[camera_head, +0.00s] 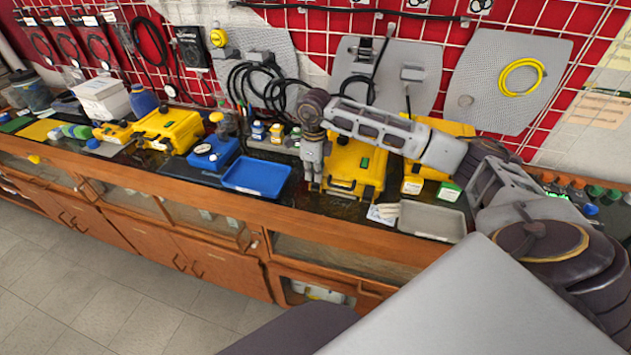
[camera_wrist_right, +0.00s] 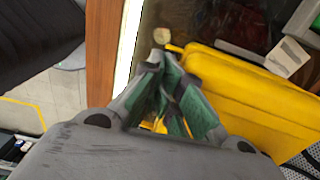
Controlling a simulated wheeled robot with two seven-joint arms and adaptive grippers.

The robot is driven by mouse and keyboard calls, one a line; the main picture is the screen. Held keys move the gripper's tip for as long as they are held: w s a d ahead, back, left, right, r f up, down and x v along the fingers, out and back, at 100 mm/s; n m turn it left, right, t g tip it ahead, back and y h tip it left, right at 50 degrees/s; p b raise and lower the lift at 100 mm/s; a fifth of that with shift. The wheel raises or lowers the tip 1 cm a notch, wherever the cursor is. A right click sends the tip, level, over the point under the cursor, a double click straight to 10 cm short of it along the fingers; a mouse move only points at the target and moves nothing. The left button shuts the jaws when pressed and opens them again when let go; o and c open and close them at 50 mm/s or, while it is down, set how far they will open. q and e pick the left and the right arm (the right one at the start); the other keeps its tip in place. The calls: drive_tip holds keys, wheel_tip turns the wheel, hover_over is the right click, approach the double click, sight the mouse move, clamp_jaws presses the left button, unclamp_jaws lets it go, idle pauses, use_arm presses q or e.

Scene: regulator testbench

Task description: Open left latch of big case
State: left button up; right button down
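The big yellow case (camera_head: 372,172) stands closed on the dark countertop, right of the blue tray. My right gripper (camera_head: 312,184) points down at its left front side and covers that area in the head view. In the right wrist view the fingers (camera_wrist_right: 160,66) have green pads and lie close together beside the edge of the yellow case (camera_wrist_right: 255,100). I cannot tell how wide the gap is or whether they touch the case. The left latch is not clearly visible. My left gripper is not in view.
A blue tray (camera_head: 256,177) lies left of the gripper and a grey tray (camera_head: 432,221) to the right. Another yellow case (camera_head: 168,128) stands farther left. The wooden counter edge (camera_head: 330,237) runs in front. A red wall with a white grid is behind.

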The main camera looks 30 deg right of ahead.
drive_tip(key=shift+s+a+f+b, duration=0.2)
drive_tip(key=shift+s+f, duration=0.1)
drive_tip(key=shift+f, duration=0.25)
drive_tip(key=shift+s+a+f+b, duration=0.15)
drive_tip(key=shift+s+f, duration=0.15)
drive_tip(key=shift+f, duration=0.25)
idle(0.4)
drive_tip(key=shift+w+f, duration=0.25)
drive_tip(key=shift+d+r, duration=0.1)
drive_tip(key=shift+r, duration=0.05)
drive_tip(key=shift+s+r, duration=0.1)
drive_tip(key=shift+r, duration=0.15)
drive_tip(key=shift+s+a+r+p, duration=0.2)
drive_tip(key=shift+a+r+p, duration=0.15)
drive_tip(key=shift+r, duration=0.1)
drive_tip(key=shift+s+a+r+p, duration=0.15)
drive_tip(key=shift+a+r+p, duration=0.2)
drive_tip(key=shift+r, duration=0.1)
drive_tip(key=shift+r, duration=0.1)
